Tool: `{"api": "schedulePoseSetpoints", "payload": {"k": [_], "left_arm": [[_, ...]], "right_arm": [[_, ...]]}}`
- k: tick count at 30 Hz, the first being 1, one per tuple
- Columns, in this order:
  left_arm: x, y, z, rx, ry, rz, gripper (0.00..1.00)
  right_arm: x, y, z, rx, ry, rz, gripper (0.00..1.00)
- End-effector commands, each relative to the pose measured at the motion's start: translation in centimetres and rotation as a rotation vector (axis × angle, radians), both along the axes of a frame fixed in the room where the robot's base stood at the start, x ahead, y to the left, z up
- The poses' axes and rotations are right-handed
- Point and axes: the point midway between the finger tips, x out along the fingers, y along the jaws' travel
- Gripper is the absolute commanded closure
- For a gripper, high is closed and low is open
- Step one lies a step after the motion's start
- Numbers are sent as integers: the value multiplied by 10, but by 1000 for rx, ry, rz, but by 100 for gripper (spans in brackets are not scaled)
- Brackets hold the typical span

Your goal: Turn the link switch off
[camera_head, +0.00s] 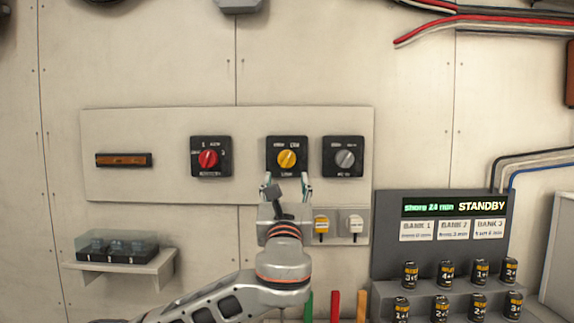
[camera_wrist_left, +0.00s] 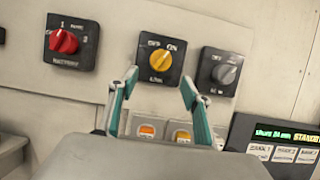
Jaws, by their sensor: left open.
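The switch with the yellow knob (camera_head: 287,159) sits on a black square plate in the middle of the wall panel; its small label is too blurred to read surely as link. It also shows in the left wrist view (camera_wrist_left: 161,61), with two marks above it that look like OFF on the left and ON on the right. The knob's ridge seems to lean up and right. My left gripper (camera_head: 286,182) is open and empty just below and in front of this switch, its two fingers apart on either side. My right gripper is not in view.
A red-knob switch (camera_head: 208,158) is to the left and a grey-knob switch (camera_head: 345,158) close on the right. Below are a yellow plug (camera_head: 321,225) and a white plug (camera_head: 355,225). A display unit (camera_head: 384,240) stands lower right, a small shelf (camera_head: 120,266) lower left.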

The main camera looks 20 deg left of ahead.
Motion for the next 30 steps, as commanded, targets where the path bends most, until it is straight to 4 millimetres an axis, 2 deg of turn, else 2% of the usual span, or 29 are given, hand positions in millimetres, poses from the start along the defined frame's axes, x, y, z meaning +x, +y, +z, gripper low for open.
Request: {"api": "schedulePoseSetpoints", "payload": {"k": [5,11,18,29,30], "left_arm": [[9,3,6,3,-3,2,51],[37,11,18,2,-2,4,51],[63,18,28,1,-2,1,51],[69,20,30,0,0,0,51],[69,20,30,0,0,0,54]], "right_arm": [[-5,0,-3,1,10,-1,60],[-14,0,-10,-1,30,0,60],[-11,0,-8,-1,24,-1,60],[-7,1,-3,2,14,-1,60],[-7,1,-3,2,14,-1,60]]}}
